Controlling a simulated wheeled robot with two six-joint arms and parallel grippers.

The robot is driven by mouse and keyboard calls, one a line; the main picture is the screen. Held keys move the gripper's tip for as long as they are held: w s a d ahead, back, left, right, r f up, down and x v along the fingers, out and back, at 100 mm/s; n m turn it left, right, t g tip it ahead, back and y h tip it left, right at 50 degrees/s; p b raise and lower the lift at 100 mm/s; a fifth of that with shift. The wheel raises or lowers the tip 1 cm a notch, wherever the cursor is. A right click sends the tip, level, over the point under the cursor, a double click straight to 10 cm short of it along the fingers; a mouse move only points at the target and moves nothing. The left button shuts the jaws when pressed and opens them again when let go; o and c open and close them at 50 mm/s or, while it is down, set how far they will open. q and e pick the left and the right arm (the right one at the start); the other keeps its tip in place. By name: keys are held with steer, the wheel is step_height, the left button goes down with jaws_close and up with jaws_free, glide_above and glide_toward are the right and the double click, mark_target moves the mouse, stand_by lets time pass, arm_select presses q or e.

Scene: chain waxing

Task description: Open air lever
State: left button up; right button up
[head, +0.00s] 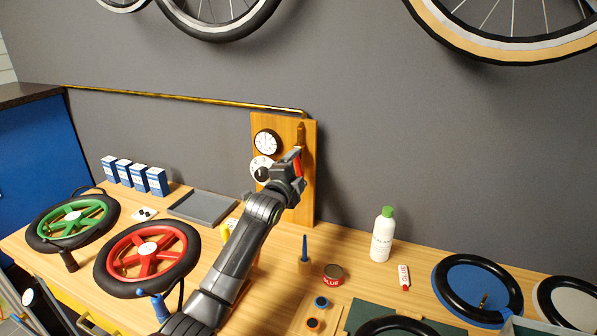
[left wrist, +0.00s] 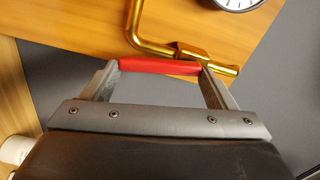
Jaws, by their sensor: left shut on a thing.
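The air lever (head: 297,163) is a red handle on the wooden wall panel (head: 308,200), below the end of the brass pipe (head: 200,98). In the left wrist view the red lever (left wrist: 160,66) spans the gap between my fingertips, beside the brass pipe fitting (left wrist: 185,50). My left gripper (head: 296,168) is at the panel and shut on the lever; it also shows in the left wrist view (left wrist: 158,72). In the head view the gripper partly hides the lever. My right gripper is not in view.
A pressure gauge (head: 266,142) and a dial with a black knob (head: 262,170) sit left of the lever. Below on the bench (head: 340,250) are a red wheel (head: 147,250), a green wheel (head: 72,222), a grey tray (head: 203,207) and a white bottle (head: 382,238).

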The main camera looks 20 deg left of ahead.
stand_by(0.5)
arm_select(q)
steer(key=o, duration=1.3)
steer(key=shift+o, duration=0.2)
steer(key=shift+s+f, duration=0.1)
steer(key=shift+s, duration=0.5)
steer(key=s+b, duration=0.3)
steer(key=s, duration=1.3)
steer(key=shift+a+b, duration=0.3)
